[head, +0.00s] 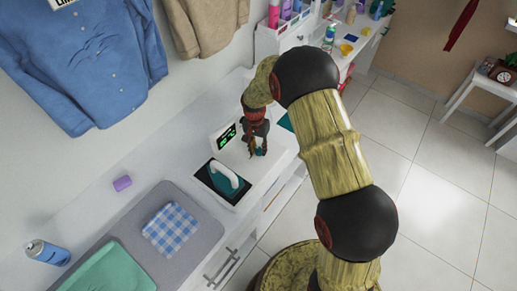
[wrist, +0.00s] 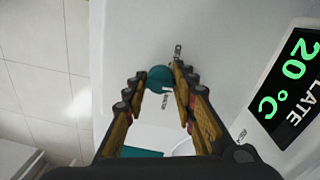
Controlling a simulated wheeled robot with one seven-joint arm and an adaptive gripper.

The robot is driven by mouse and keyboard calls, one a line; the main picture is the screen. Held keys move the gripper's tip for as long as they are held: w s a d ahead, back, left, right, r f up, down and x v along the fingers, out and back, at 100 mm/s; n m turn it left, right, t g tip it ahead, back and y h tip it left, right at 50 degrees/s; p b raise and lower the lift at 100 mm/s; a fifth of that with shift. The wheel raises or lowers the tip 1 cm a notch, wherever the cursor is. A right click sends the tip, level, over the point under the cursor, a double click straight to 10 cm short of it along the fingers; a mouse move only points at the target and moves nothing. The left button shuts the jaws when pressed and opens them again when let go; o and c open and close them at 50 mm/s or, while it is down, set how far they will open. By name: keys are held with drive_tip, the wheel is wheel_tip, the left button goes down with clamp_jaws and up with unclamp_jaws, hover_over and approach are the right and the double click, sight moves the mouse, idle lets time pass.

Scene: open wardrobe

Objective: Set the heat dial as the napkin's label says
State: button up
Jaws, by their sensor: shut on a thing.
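The heat dial (wrist: 159,76) is a small round teal knob on the white unit. My gripper (wrist: 158,84) points down at the unit, with its fingers on either side of the dial, shut on it. In the head view my gripper (head: 257,147) mostly hides the dial. The tilted display (head: 227,136) reads 20 °C in green in the wrist view (wrist: 291,85). The napkin (head: 170,229) is blue-and-white checked and lies folded on a grey mat (head: 203,226). I see no readable label on it. Markings by the dial are too small to read.
An iron (head: 225,176) with a white handle rests on a dark plate beside the dial. Shirts (head: 88,60) hang behind. Bottles (head: 274,15) stand at the back.

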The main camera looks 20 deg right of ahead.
sight(256, 148)
drive_tip(key=shift+m, duration=0.3)
drive_tip(key=o, duration=1.1)
drive_tip(key=shift+a, duration=0.1)
drive_tip(key=shift+c, duration=0.2)
drive_tip(key=shift+o, duration=0.5)
wheel_tip(256, 148, up, 12)
drive_tip(key=shift+w+a, duration=0.25)
drive_tip(key=shift+w, duration=0.05)
